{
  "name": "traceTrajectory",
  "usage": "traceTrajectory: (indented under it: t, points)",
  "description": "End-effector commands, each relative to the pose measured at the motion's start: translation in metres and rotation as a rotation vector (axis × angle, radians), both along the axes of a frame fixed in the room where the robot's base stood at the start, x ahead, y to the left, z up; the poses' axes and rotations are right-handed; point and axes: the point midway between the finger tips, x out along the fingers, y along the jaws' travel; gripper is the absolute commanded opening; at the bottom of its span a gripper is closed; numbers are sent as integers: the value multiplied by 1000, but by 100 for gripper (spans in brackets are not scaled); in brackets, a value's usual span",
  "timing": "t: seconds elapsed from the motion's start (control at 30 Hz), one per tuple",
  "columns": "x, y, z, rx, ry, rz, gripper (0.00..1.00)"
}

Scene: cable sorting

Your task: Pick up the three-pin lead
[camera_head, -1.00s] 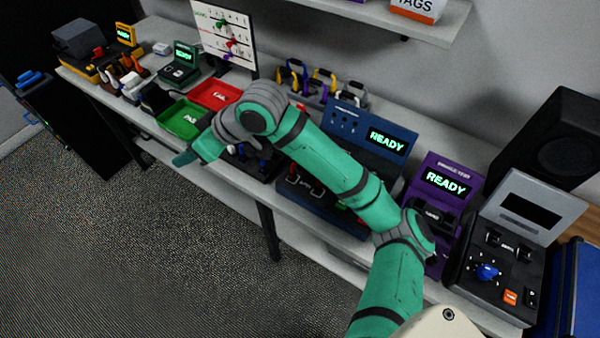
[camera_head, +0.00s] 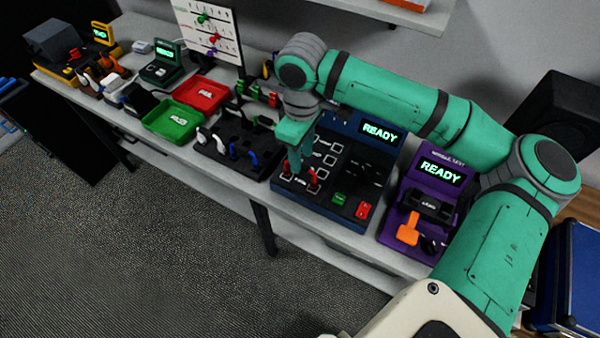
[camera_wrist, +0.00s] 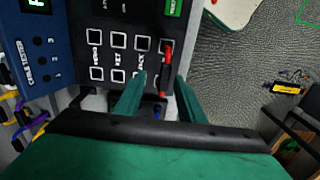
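My gripper (camera_head: 295,158) is over the left front of the blue cable tester (camera_head: 338,205), above its black panel. In the wrist view my gripper (camera_wrist: 157,98) has its two green fingers apart, with a gap between them. A red lead (camera_wrist: 165,72) shows beyond the gap, near the right finger. In the head view a red lead (camera_head: 313,178) stands on the panel just right of my fingertips, with more red beside them. I cannot make out pin counts, so I cannot tell which lead is the three-pin one.
A black holder (camera_head: 222,168) with white, blue and green plugs stands left of the tester. Green (camera_head: 172,122) and red (camera_head: 203,94) trays lie farther left. A purple tester (camera_head: 400,205) with an orange lead (camera_head: 408,230) stands to the right. A shelf (camera_head: 395,12) hangs above.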

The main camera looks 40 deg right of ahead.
Motion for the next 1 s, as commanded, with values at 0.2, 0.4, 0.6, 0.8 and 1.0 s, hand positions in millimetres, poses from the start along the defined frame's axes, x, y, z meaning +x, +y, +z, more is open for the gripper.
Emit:
traceTrajectory:
  t: [0.2, 0.4, 0.6, 0.8, 1.0]
  points:
    - [0, 0, -21, 1, -2, 0, 36]
    - [-3, 3, -38, 0, 0, 1, 36]
    - [-5, 6, -64, 0, -1, -1, 36]
    - [-4, 6, -74, 0, -3, -1, 36]
    - [-4, 6, -74, 1, -3, -1, 26]
